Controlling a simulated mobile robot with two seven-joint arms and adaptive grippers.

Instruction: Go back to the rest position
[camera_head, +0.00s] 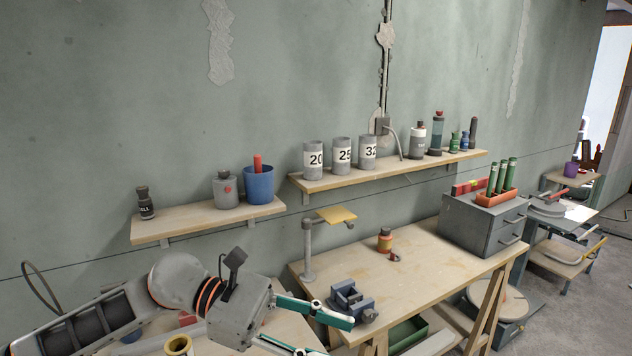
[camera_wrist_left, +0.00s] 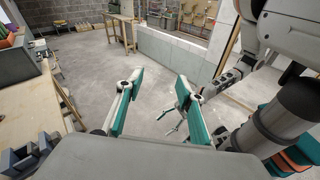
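My left gripper (camera_head: 338,338) comes in from the lower left in the head view, in front of the workbench's near left edge. Its two teal fingers are spread apart with nothing between them. The left wrist view also shows these open fingers (camera_wrist_left: 160,80), over grey floor. The head view does not show my right gripper. Other parts of my own body fill the right side of the left wrist view, and slim finger-like parts show behind the right teal finger; their opening is unclear.
A workbench (camera_head: 440,274) carries a blue-grey vise (camera_head: 352,302) close to my left fingers, a post with a yellow plate (camera_head: 336,214), a small jar (camera_head: 385,240) and a grey drawer cabinet (camera_head: 470,225). Wall shelves (camera_head: 215,222) hold cans and bottles. Open floor (camera_wrist_left: 95,60) lies beyond the fingers.

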